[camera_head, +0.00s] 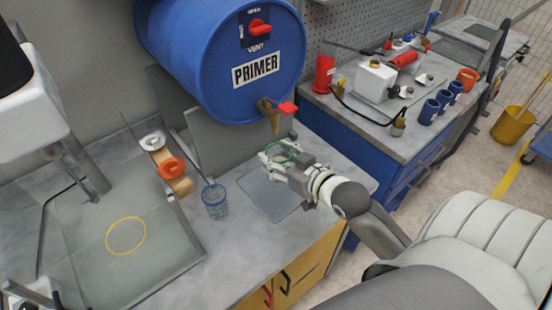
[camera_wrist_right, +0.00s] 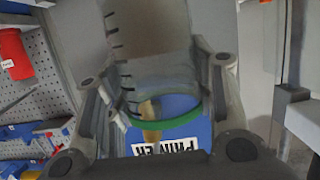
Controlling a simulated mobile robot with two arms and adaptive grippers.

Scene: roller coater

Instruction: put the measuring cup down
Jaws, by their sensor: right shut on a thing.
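The measuring cup is clear with a green rim (camera_head: 281,151) and stands between the fingers of my right gripper (camera_head: 276,160). In the right wrist view the fingers close on the cup from both sides, with its green rim (camera_wrist_right: 165,127) and black scale marks showing. My right gripper is shut on it, below the drum's tap and above a grey square plate (camera_head: 268,194) on the bench. The cup's base is partly hidden by the fingers, so I cannot tell whether it touches anything. My left gripper is not in view.
A blue PRIMER drum (camera_head: 228,50) with a brass tap (camera_head: 270,112) overhangs the bench. A clear cup with a blue rim (camera_head: 215,201) stands left of the plate. A yellow ring (camera_head: 126,236) marks the left surface. Bare bench (camera_head: 235,245) lies in front.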

